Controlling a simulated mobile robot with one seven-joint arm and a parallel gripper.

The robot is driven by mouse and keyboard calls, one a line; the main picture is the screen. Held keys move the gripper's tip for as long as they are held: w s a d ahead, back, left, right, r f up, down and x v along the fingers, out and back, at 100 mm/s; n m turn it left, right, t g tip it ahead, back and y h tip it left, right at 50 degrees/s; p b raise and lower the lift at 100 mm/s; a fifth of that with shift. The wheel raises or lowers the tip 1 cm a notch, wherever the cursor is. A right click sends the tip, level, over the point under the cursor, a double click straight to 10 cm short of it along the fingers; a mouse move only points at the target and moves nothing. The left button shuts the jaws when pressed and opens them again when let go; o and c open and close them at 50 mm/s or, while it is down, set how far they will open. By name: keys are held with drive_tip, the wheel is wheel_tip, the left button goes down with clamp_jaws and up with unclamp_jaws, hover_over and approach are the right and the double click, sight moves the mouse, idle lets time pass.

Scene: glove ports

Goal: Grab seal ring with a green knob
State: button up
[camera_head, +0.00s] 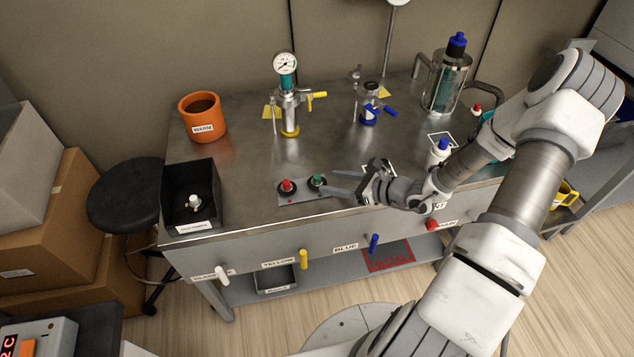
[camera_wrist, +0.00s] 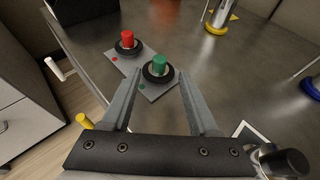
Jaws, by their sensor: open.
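The seal ring with a green knob (camera_head: 317,181) sits on a small grey plate on the table, to the right of the ring with a red knob (camera_head: 287,186). In the wrist view the green knob (camera_wrist: 159,66) rises from a black ring, with the red knob (camera_wrist: 127,40) beyond it to the left. My gripper (camera_head: 335,184) is open and empty, its fingers pointing left toward the green knob. In the wrist view its two fingers (camera_wrist: 168,82) lie either side of the line to the green knob. I cannot tell whether either finger touches the ring.
A black bin (camera_head: 190,205) with a white-knobbed piece stands left. An orange container (camera_head: 203,117), a gauge fitting with a yellow handle (camera_head: 289,110) and a blue-handled valve (camera_head: 370,105) stand behind. Colored handles line the table front. A white bottle with a blue cap (camera_head: 440,152) stands near my arm.

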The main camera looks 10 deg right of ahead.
sight(320, 178)
drive_tip(key=x, duration=0.5)
drive_tip(key=shift+w+a+r+b, duration=0.15)
drive_tip(key=shift+w+a+b, duration=0.1)
drive_tip(key=shift+a+b, duration=0.1)
clamp_jaws()
